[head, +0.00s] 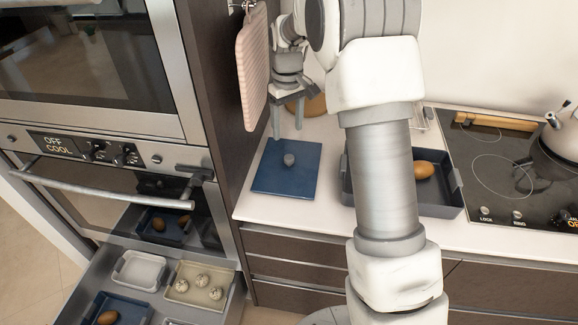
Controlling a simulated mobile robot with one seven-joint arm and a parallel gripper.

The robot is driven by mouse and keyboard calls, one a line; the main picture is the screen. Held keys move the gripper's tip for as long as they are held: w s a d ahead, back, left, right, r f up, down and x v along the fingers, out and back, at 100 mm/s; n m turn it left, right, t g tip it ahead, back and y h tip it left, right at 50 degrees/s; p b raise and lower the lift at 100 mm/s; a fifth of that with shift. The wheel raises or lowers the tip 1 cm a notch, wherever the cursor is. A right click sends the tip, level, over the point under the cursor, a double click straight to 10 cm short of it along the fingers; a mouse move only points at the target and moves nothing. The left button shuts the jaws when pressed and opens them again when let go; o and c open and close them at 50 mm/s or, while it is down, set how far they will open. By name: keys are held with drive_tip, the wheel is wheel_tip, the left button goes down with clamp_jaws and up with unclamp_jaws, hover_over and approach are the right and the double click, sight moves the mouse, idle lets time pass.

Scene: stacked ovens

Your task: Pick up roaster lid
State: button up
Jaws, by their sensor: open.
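The roaster lid (268,172) is a flat blue square with a round grey knob (289,160) in its middle. It lies on the white counter, left of the dark blue roaster (438,196). The roaster stands open with a brown potato-like item (424,169) in it, partly hidden behind my arm. My gripper (287,128) points down above the far part of the lid, open and empty. Its fingers appear above and a little behind the knob; the exact height gap is hard to tell.
A pink ribbed board (251,70) hangs on the cabinet side, close left of my gripper. A cooktop (495,165) with a kettle (562,135) is at right. At lower left, a pulled-out drawer holds several trays, including a beige one (216,274) with round items.

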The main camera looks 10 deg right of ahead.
hover_over(289, 157)
drive_tip(key=f, duration=0.4)
drive_tip(key=shift+w+a+f, duration=0.1)
drive_tip(key=shift+w+f, duration=0.05)
drive_tip(key=shift+w, duration=0.1)
drive_tip(key=f, duration=0.5)
drive_tip(key=shift+s, duration=0.25)
clamp_jaws()
